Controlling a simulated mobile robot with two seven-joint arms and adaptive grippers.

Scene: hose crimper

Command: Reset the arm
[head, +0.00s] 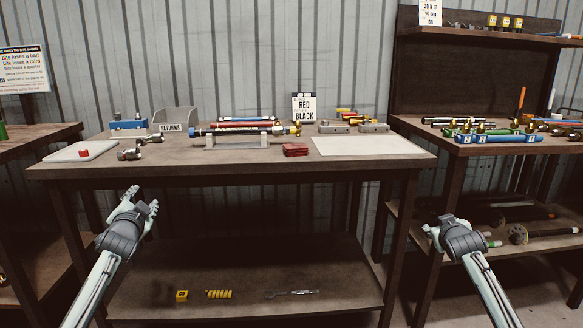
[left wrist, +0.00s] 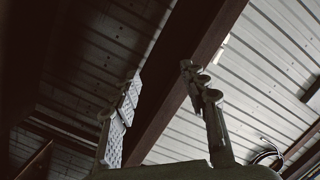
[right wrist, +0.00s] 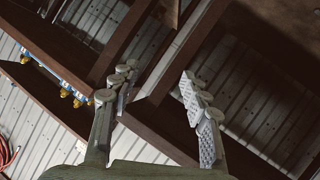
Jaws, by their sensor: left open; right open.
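My left gripper (head: 143,200) is open and empty in front of the workbench's left part, below the level of its top. Its two fingers stand apart in the left wrist view (left wrist: 160,105), with nothing between them. My right gripper (head: 446,226) is in front of the gap between the workbench and the right bench. It is open and empty in the right wrist view (right wrist: 157,105), with its fingers apart. Neither gripper touches anything that I can see.
The workbench (head: 230,172) holds a hose on a stand (head: 240,138), a job card (head: 304,107), a returns bin (head: 174,117) and a pale mat (head: 366,147). A lower shelf (head: 245,260) holds a wrench (head: 291,293). The right bench (head: 480,148) carries several hoses.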

